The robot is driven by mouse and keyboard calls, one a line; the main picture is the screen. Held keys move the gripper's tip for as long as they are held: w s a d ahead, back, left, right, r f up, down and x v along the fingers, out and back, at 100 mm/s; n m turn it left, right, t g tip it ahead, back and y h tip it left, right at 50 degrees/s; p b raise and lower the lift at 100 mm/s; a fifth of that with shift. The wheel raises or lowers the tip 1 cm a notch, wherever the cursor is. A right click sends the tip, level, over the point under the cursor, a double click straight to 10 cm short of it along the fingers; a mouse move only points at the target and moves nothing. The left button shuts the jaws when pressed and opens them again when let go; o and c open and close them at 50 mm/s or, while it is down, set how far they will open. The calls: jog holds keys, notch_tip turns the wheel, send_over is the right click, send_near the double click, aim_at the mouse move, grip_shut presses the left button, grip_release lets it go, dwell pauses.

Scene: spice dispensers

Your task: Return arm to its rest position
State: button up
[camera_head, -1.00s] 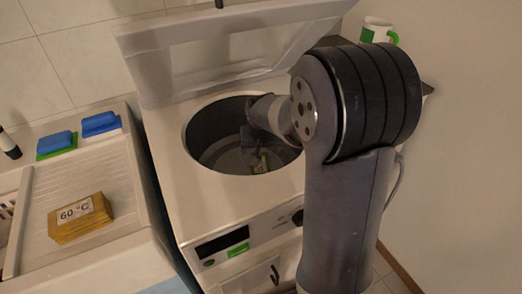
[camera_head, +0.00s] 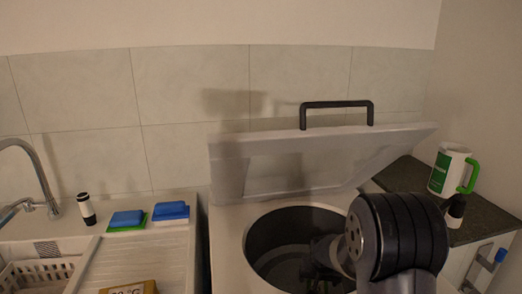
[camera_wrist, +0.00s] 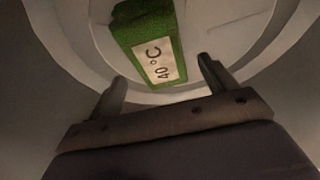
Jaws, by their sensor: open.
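My gripper (camera_wrist: 162,68) is open, with its two fingers spread apart in the wrist view. A green block (camera_wrist: 147,32) with a white "40 °C" label lies just beyond the fingertips, against the pale floor of the drum. Nothing is held between the fingers. In the head view my arm reaches down into the round drum opening (camera_head: 262,238) of the white machine. The fingers and the green block are hidden or too dark to make out there.
The raised lid (camera_head: 285,165) with a black handle (camera_head: 336,104) stands behind the opening. A white and green mug (camera_head: 446,172) sits on the dark counter at right. Sponges (camera_head: 171,211), a dark and white bottle (camera_head: 87,209) and a yellow block (camera_head: 128,288) are at left.

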jog(key=x, duration=0.1)
jog(key=b+x, duration=0.1)
jog(key=x, duration=0.1)
jog(key=shift+s+f, duration=0.2)
jog(key=shift+f, duration=0.05)
jog(key=shift+r, duration=0.25)
